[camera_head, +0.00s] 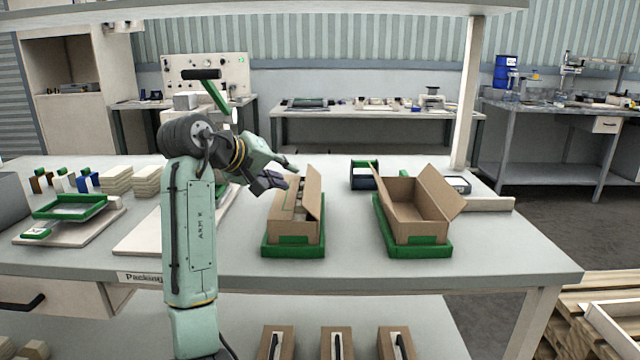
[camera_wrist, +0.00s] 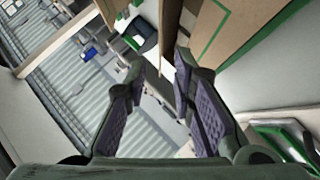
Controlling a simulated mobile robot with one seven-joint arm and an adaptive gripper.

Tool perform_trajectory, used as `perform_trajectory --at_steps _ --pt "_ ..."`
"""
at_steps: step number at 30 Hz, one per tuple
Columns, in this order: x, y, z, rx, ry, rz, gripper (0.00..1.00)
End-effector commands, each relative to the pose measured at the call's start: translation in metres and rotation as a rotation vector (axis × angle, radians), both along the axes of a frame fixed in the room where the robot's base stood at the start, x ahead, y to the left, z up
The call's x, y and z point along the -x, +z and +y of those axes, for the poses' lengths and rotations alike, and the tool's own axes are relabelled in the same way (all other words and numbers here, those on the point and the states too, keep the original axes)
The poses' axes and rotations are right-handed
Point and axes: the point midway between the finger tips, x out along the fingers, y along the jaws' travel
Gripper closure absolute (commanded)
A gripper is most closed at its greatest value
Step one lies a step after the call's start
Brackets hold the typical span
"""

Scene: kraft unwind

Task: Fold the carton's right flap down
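The left brown carton (camera_head: 294,231) sits on a green tray (camera_head: 293,252) on the table. Its right flap (camera_head: 314,193) stands raised along the right side. The opening beside that flap is narrow in view, and its contents are hard to make out. My gripper (camera_head: 282,170) is at the carton's upper left, with its fingers apart. In the wrist view, my gripper (camera_wrist: 160,72) is open, and brown cardboard (camera_wrist: 240,30) with a green stripe fills the upper right, close to the right finger. I cannot tell whether they touch.
A second open carton (camera_head: 415,225) stands in a green tray to the right, its right flap (camera_head: 440,190) leaning outward. A dark blue box (camera_head: 363,176) is behind, between the cartons. Green frames (camera_head: 70,207) and stacked blocks (camera_head: 100,176) lie at left. The table's front strip is clear.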

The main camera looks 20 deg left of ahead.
Motion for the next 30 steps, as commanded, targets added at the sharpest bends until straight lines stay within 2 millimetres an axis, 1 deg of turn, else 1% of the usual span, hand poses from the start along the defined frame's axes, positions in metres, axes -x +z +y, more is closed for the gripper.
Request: perform_trajectory --at_steps 9,15,20,27,30 --pt "-0.050 -0.029 -0.018 -0.001 -0.003 0.003 0.77" --pt "-0.070 -0.042 -0.025 -0.002 -0.001 0.002 0.77" --pt "-0.077 -0.046 -0.027 -0.003 -0.001 0.000 0.77" --pt "-0.077 -0.047 -0.028 -0.003 -0.001 0.000 0.77" --pt "-0.077 -0.046 -0.028 -0.003 -0.001 0.000 0.83"
